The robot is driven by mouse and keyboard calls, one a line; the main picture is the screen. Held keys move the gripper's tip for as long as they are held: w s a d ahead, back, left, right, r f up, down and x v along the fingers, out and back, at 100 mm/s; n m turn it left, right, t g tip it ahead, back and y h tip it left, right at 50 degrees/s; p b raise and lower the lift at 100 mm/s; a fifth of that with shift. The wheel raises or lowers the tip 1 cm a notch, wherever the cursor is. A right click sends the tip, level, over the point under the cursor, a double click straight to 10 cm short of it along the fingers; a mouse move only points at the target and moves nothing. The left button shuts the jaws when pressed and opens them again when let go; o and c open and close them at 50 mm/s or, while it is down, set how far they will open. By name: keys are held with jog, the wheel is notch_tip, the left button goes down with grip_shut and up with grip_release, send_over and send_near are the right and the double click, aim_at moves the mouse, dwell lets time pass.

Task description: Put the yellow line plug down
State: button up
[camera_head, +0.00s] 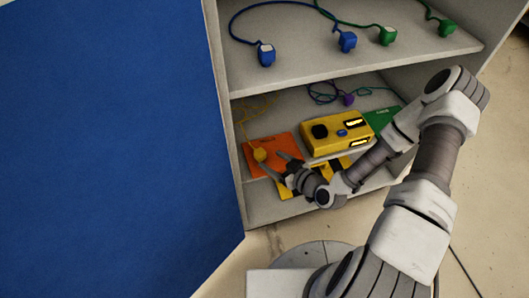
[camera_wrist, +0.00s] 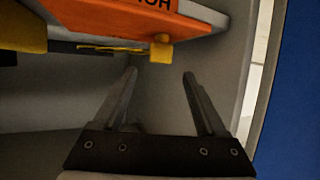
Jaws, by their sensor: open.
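The yellow line plug (camera_head: 260,155) rests at the lower left part of the orange mat (camera_head: 262,139) on the middle shelf. Its thin yellow cord runs up and left behind it. In the wrist view the yellow plug (camera_wrist: 161,50) is at the edge of the orange mat (camera_wrist: 120,15), just beyond my fingertips. My gripper (camera_head: 272,163) is open beside the plug, and the wrist view shows its two fingers (camera_wrist: 160,75) spread with nothing between them. Whether a finger touches the plug, I cannot tell.
A yellow phone box (camera_head: 337,132) stands right of the orange mat, with a green mat (camera_head: 382,122) beyond it. A purple plug (camera_head: 348,100) lies behind. Blue plugs (camera_head: 266,54) and green plugs (camera_head: 387,36) lie on the upper shelf (camera_head: 300,75). A blue panel (camera_head: 110,150) bounds the left.

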jog(key=d+r+m+g+h, duration=0.15)
jog(key=d+r+h, duration=0.25)
jog(key=d+r, duration=0.45)
jog(key=d+r+g+h, duration=0.35)
jog(key=d+r, duration=0.25)
jog(key=r, duration=0.5)
jog(key=s+a+r+m, duration=0.2)
jog(key=s+r+m, duration=0.1)
jog(key=s+r, duration=0.65)
jog(key=s+a+r+m, duration=0.3)
jog(key=s+r, duration=0.6)
jog(key=r, duration=0.1)
notch_tip(320, 180, up, 20)
jog(key=p, duration=2)
jog(key=shift+s+f+h, duration=0.15)
jog(key=shift+h, duration=0.2)
jog(key=shift+d, duration=0.1)
